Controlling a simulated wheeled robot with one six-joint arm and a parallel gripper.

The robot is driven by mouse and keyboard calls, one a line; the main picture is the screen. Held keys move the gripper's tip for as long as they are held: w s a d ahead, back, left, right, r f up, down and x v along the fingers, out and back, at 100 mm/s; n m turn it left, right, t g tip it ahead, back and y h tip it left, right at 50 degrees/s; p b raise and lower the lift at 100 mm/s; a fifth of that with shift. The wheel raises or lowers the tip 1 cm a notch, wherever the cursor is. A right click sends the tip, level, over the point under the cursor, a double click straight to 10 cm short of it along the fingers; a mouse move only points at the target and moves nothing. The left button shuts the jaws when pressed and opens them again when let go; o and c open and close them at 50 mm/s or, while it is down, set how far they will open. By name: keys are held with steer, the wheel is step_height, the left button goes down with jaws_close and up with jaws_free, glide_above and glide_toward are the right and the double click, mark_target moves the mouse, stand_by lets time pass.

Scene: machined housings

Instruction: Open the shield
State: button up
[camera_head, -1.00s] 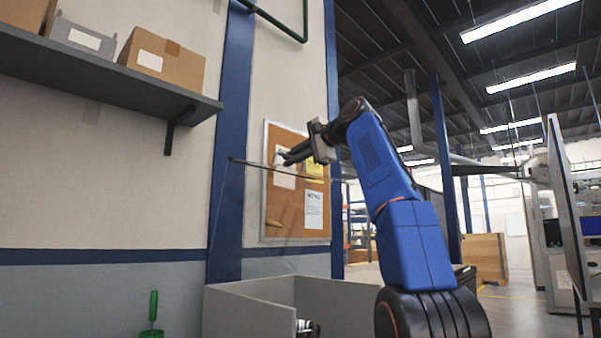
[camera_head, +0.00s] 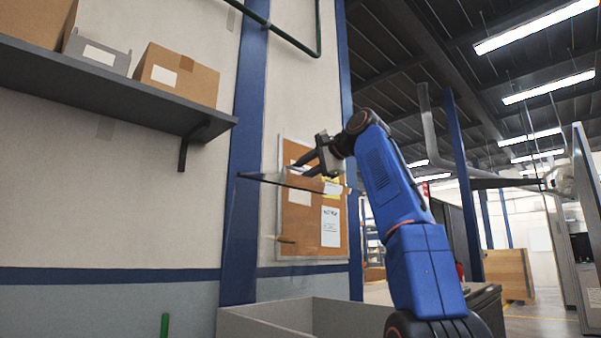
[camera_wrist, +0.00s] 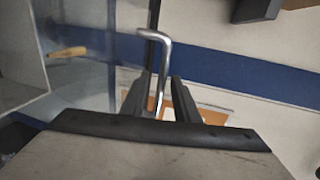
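The shield (camera_head: 290,185) is a clear panel with a thin dark edge, which shows in the head view in front of the cork board. In the wrist view, what looks like its clear sheet (camera_wrist: 90,85) is at the left. A bent metal rod (camera_wrist: 161,65), seemingly the shield's handle, stands between the fingers of my gripper (camera_wrist: 160,95). The fingers are apart, with a narrow gap on each side of the rod. In the head view my gripper (camera_head: 302,163) is at the shield's dark edge, its fingers pointing left. Whether it touches the panel I cannot tell.
A grey open-topped bin (camera_head: 270,325) stands below the shield. A dark wall shelf (camera_head: 110,85) with boxes is at the upper left. A cork board (camera_head: 330,235) hangs behind. A small tan handle (camera_wrist: 65,52) shows through the clear sheet.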

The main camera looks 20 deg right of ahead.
steer(key=shift+s, duration=0.1)
steer(key=v, duration=1.7)
steer(key=shift+s, duration=0.1)
stand_by(0.4)
